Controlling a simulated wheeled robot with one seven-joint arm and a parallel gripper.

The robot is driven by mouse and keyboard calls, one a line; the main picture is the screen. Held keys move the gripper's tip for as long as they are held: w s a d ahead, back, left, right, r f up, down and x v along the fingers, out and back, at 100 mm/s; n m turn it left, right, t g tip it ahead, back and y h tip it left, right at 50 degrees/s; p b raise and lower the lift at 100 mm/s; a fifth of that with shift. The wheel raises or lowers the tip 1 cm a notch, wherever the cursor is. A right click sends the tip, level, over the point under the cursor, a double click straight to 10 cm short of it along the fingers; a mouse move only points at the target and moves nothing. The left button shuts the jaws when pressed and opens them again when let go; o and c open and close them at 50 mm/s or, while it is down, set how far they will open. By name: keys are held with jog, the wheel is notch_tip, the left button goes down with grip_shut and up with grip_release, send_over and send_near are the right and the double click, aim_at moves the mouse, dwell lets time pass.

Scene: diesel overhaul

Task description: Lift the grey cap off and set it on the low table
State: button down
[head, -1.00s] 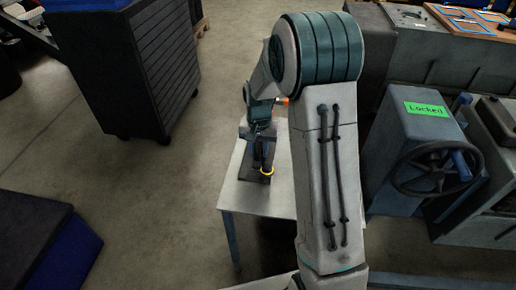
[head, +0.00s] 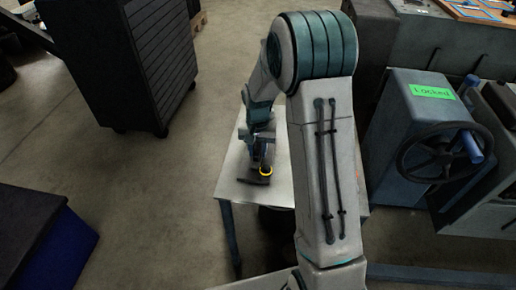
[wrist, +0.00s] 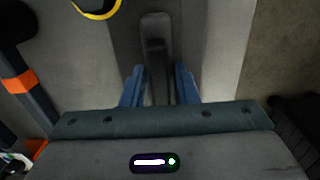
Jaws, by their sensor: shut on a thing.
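The grey cap (wrist: 155,28) shows in the wrist view as a dark grey piece with a raised grip in its middle. The blue fingers of my gripper (wrist: 158,75) are shut on that grip from both sides. In the head view my gripper (head: 260,152) points down over the low table (head: 232,180), which has a pale top. The dark cap (head: 254,181) shows below it, partly hidden by the gripper. It is at or just above the tabletop; I cannot tell whether it touches.
A yellow ring (head: 265,171) is beside the cap. A dark bar with an orange band (wrist: 18,82) lies at the left in the wrist view. A blue-grey machine with a handwheel (head: 440,152) stands right of the table. A dark cabinet (head: 140,60) stands behind left; floor between is clear.

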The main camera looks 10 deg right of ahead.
jog(key=c, duration=1)
grip_release()
jog(key=shift+r, duration=0.1)
jog(key=shift+c, duration=0.2)
notch_tip(320, 180, up, 13)
jog(key=p, duration=0.2)
jog(key=s+r+n+t+p, duration=0.1)
jog(key=s+r+n+p, duration=0.1)
jog(key=s+r+p, duration=0.3)
jog(key=s+r+n+t+p, duration=0.2)
jog(key=s+r+p, duration=0.4)
jog(key=s+r, duration=0.6)
jog(key=s, duration=0.6)
jog(key=shift+r, duration=0.2)
